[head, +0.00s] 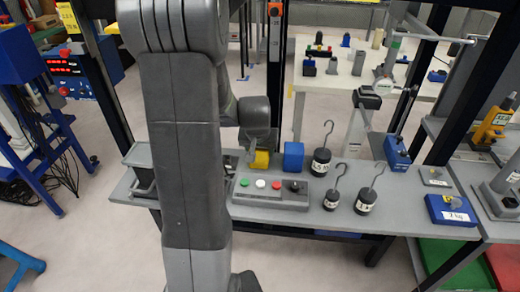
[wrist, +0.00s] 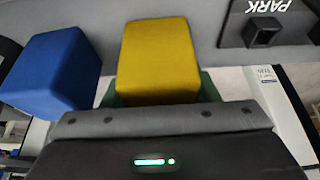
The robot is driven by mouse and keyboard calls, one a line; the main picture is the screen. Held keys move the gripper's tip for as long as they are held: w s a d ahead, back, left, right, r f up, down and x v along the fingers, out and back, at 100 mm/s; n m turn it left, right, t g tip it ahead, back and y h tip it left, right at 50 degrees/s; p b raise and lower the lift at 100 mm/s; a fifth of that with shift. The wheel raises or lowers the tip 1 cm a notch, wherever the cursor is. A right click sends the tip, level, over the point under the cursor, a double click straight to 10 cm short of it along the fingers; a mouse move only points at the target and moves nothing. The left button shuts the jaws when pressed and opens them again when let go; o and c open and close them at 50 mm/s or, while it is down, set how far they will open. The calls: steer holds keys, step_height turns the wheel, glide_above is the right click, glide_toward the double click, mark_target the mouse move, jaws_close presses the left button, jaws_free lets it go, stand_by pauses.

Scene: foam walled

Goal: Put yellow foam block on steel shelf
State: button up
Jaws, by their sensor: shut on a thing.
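The yellow foam block (head: 260,160) shows in the head view just right of my arm, low over or on the grey bench top. In the wrist view the yellow block (wrist: 155,55) is held between the fingers of my gripper (wrist: 158,94), which is shut on it. Only small dark green finger parts show at its sides. In the head view my arm hides most of the gripper. I cannot tell whether the block touches the surface. A grey surface (head: 405,212) runs along the bench; I cannot tell for sure whether it is the steel shelf.
A blue block (head: 293,157) stands close right of the yellow one; it also shows in the wrist view (wrist: 60,68). A button box (head: 270,200) lies in front. Several hooked black weights (head: 321,161) stand to the right. A black fitting marked PARK (wrist: 263,32) is near.

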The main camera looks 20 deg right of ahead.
steer(key=o, duration=1)
steer(key=shift+f, duration=0.1)
steer(key=shift+r, duration=0.35)
steer(key=p+v, duration=0.1)
steer(key=v, duration=1)
steer(key=shift+s+a+r, duration=0.1)
steer(key=shift+s+r, duration=0.1)
steer(key=shift+r, duration=0.05)
